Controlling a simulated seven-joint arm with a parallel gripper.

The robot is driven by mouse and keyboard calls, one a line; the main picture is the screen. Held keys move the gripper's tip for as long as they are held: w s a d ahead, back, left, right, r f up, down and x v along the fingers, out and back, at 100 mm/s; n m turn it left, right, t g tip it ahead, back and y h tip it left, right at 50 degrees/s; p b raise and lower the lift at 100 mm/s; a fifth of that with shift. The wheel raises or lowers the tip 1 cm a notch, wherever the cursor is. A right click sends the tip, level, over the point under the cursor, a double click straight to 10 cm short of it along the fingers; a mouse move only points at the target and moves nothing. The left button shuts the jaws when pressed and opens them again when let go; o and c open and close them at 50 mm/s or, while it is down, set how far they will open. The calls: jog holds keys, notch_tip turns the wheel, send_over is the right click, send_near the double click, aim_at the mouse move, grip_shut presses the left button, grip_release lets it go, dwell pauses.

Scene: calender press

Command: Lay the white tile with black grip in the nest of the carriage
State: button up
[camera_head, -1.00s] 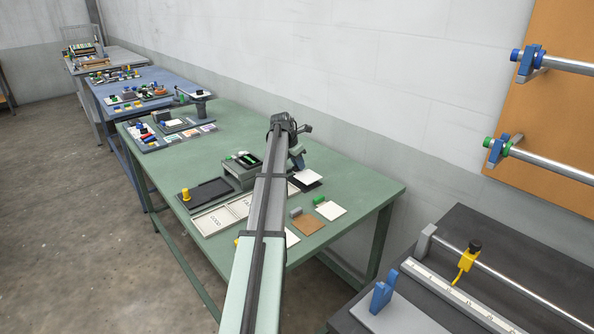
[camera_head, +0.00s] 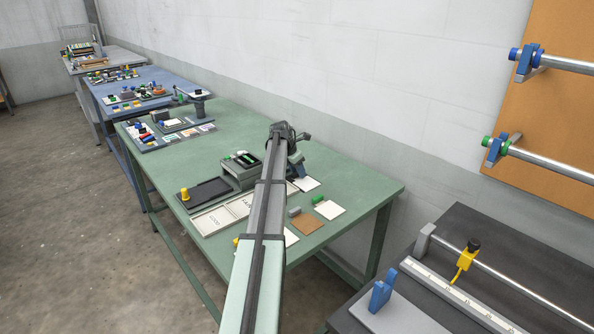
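My arm reaches out over the green table, and my gripper (camera_head: 296,167) shows only in part at its far end, beside the press. Its fingers are too small and too hidden to tell whether they are open or shut. A white tile (camera_head: 309,184) shows just below it, partly covered by the arm; I cannot make out a black grip on it, nor whether the gripper touches it. A grey press (camera_head: 238,176) with green-and-black parts on top stands left of the arm. A dark flat plate with a yellow knob (camera_head: 185,194), possibly the carriage, adjoins it; I cannot make out its nest.
Nearer lie a brown tile (camera_head: 307,223) with a grey grip and a white tile (camera_head: 331,210) with a green grip. A pale labelled tray (camera_head: 211,221) lies left of the arm. The table's right end is clear. A dark bench (camera_head: 500,260) stands at right.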

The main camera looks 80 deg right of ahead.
jog(key=shift+r, duration=0.1)
jog(key=v, duration=1.2)
dwell(0.4)
